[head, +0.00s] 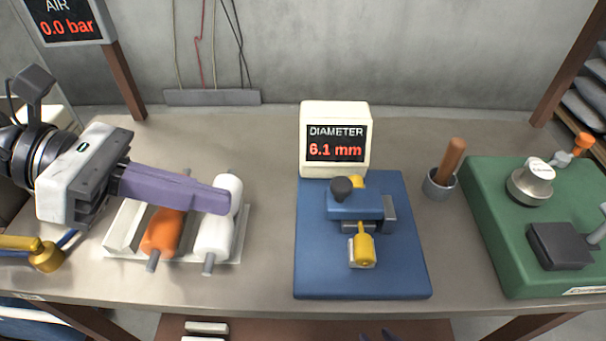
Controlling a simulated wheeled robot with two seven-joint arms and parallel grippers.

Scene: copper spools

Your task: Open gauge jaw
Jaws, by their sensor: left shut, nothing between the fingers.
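The gauge stands on a blue base plate (315,275) in the middle of the table. Its blue jaw block (350,206) carries a dark round knob (341,189), with a grey metal piece on its right side. A yellow part (364,248) sits at the front of the block; whether the jaw is open is too small to tell. The white display (335,140) behind reads DIAMETER 6.1 mm. My left gripper (222,203) has purple fingers, shut and empty, above the white spool rack, left of and apart from the gauge. My right gripper is not clearly visible.
The white rack (122,225) holds an orange spool (162,235) and white spools (213,235). A grey cup with a brown handle (441,185) stands right of the gauge, beside a green machine (490,230). An air panel (68,20) reads 0.0 bar. Table in front of the rack is clear.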

